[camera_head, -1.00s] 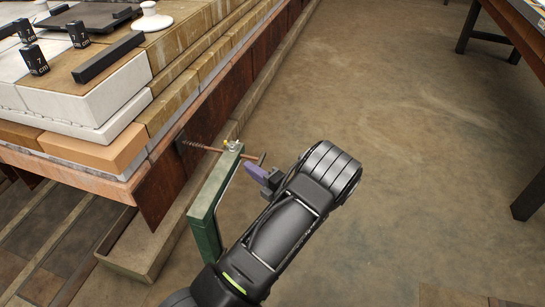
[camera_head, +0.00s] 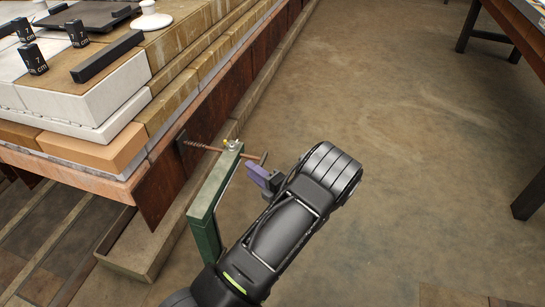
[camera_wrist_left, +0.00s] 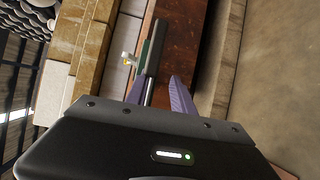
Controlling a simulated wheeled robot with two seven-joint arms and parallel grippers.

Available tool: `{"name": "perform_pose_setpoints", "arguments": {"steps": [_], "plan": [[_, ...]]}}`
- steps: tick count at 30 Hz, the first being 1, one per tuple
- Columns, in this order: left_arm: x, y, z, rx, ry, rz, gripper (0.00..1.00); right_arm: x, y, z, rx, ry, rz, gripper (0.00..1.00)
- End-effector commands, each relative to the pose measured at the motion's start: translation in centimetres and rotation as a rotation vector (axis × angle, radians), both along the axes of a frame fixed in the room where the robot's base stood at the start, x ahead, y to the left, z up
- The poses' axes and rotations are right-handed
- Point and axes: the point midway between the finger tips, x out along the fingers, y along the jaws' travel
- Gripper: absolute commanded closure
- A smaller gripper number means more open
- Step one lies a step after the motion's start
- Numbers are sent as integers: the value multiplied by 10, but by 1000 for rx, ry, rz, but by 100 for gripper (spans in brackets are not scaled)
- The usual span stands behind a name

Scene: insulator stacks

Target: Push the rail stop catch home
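A green upright post (camera_head: 212,190) stands beside the rusty side of the stone-edged platform. A thin brown rod (camera_head: 243,153) runs across its top, with a small crossbar at the right end and a dark plate at the left end. A small yellow and white piece (camera_head: 232,144) sits on the post top. I cannot tell which part is the catch. My left gripper (camera_head: 258,178) has purple fingers just right of the post, below the crossbar. In the left wrist view the fingers (camera_wrist_left: 158,95) are apart, with the green post (camera_wrist_left: 150,55) showing beyond them. My right gripper is out of view.
A table leg (camera_head: 530,190) stands at far right. The floor between is clear.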

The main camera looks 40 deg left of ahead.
Motion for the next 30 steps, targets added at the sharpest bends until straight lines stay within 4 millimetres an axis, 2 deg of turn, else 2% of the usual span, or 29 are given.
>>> {"name": "perform_pose_setpoints", "arguments": {"steps": [1,4,14,15,20,30], "plan": [[78,-24,21,69,28,-291,71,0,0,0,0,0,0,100],[78,-23,23,70,27,-290,64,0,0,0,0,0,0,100],[77,-21,26,75,24,-286,64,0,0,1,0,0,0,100],[5,1,6,-5,-8,-5,64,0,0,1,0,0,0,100],[4,-2,6,-4,-8,-5,64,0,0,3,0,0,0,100],[-10,-24,4,-5,-3,0,64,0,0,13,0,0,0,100]]}}
